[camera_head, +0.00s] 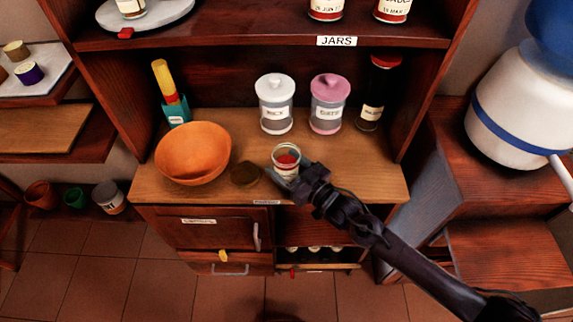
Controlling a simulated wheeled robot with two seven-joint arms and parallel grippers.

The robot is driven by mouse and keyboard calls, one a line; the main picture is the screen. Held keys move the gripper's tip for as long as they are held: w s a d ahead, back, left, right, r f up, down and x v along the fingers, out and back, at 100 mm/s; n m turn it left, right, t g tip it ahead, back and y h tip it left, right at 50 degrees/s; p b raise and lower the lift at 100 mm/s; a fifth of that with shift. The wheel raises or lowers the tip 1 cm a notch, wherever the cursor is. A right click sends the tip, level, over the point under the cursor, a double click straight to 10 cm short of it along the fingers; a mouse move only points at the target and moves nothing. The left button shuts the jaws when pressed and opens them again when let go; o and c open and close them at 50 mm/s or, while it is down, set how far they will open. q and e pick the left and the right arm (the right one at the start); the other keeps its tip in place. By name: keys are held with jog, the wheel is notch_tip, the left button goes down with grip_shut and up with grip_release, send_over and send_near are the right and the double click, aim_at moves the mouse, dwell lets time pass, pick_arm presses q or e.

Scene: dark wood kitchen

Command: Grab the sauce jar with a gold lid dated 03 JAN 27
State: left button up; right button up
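A small jar with red contents and a pale rim (286,155) stands on the wooden counter, with no gold lid visible on it. A dark brownish-gold disc (246,174), which looks like a lid, lies to its left. My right gripper (290,180) is at the near right side of this jar; I cannot tell whether its fingers are closed on it. Two red-bottomed jars, a left one (326,10) and a right one (392,11), stand on the upper shelf, their tops cut off. No date 03 JAN 27 is readable. My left gripper is out of view.
An orange bowl (194,153) stands left of the disc. Behind are a white-lidded canister (276,105), a pink-lidded canister (329,105) and a dark bottle (375,95). The shelf edge labelled JARS (337,41) overhangs the counter. The counter's right front is partly clear.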

jog(key=c, duration=0.8)
jog(key=shift+r, duration=0.15)
jog(key=shift+c, duration=0.2)
